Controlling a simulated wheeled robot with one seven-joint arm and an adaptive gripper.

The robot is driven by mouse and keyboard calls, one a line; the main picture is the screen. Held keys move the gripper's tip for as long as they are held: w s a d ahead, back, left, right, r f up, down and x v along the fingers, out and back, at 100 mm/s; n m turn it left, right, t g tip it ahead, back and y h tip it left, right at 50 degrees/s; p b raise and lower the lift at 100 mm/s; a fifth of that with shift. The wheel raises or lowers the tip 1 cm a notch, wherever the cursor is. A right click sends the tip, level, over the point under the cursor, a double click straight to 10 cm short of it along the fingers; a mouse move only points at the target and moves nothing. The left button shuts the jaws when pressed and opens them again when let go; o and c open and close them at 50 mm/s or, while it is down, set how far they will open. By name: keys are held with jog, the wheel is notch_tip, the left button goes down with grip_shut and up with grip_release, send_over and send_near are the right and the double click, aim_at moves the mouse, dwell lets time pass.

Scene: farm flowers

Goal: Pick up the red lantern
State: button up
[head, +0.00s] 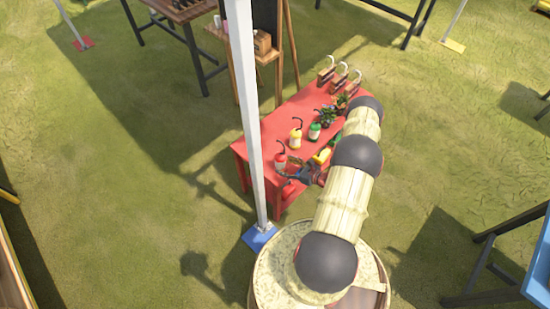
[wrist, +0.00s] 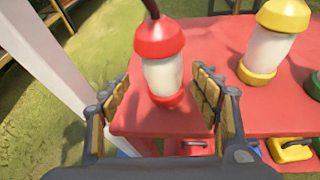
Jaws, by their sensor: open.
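The red lantern (wrist: 162,62) has a red cap and base with a whitish body and a dark curved handle. It stands upright near the left end of the red table (head: 283,118). In the head view the red lantern (head: 281,160) shows small, just beyond my gripper (head: 293,175). In the wrist view my gripper (wrist: 165,105) is open, with one finger to the left and one to the right of the lantern's lower part. The lantern looks to be between or just beyond the fingertips; contact is not visible.
A yellow lantern (head: 296,137) and a green lantern (head: 314,130) stand farther along the table, with plants and boxes beyond. A pale post (head: 246,120) on a blue foot rises close to the table's left end. Coloured items sit below the tabletop.

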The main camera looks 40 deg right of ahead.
jog(key=x, duration=0.2)
jog(key=shift+w+f, duration=0.15)
jog(key=shift+w, duration=0.2)
jog(key=shift+r+b+x, duration=0.2)
jog(key=shift+b+x, duration=0.05)
jog(key=shift+x, duration=1.05)
jog(key=shift+r+b+x, duration=0.2)
jog(key=shift+x, duration=1.1)
jog(key=shift+w+d, duration=0.15)
jog(key=c, duration=0.3)
grip_shut()
